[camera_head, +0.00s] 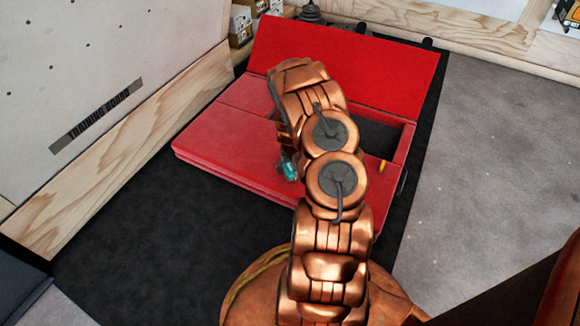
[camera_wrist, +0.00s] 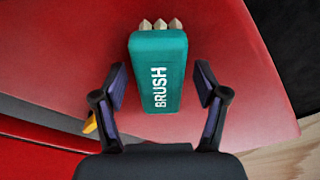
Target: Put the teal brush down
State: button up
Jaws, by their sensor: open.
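The teal brush (camera_wrist: 158,72) has white BRUSH lettering and pale bristle tufts at its far end. In the wrist view it appears to rest on the red pad (camera_wrist: 60,60). My gripper (camera_wrist: 161,84) is open, with one finger on each side of the brush and a visible gap at both sides. In the head view a small part of the brush (camera_head: 290,171) shows at the left of my arm, over the red pad (camera_head: 215,150). My arm hides most of my gripper and the rest of the brush there.
The red pad has a raised back panel (camera_head: 380,70) and a dark recess (camera_head: 378,133) on the right. A small yellow item (camera_head: 382,165) lies by the recess; a yellow item also shows at the wrist view's left (camera_wrist: 90,123). A wood-edged wall (camera_head: 130,140) stands left.

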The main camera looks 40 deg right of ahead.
aim_at(291, 170)
jog(key=shift+r, duration=0.1)
notch_tip(291, 170, up, 12)
jog(key=s+p, duration=0.2)
jog(key=p, duration=0.2)
jog(key=s+a+r+n+g+y, duration=0.2)
jog(key=s+a+r+n, duration=0.15)
jog(key=a+r, duration=1.8)
jog(key=s+a+r+g, duration=0.1)
jog(key=s+a+r, duration=0.2)
jog(key=s+a, duration=0.2)
jog(key=s+a+r+n+g, duration=0.1)
jog(key=s+a+r, duration=0.2)
jog(key=s, duration=0.8)
jog(key=s+a+r+n+g+h, duration=0.1)
jog(key=s+a+r, duration=0.2)
jog(key=s+a, duration=0.4)
jog(key=shift+s+a, duration=0.3)
jog(key=shift+s, duration=0.5)
jog(key=shift+r, duration=0.15)
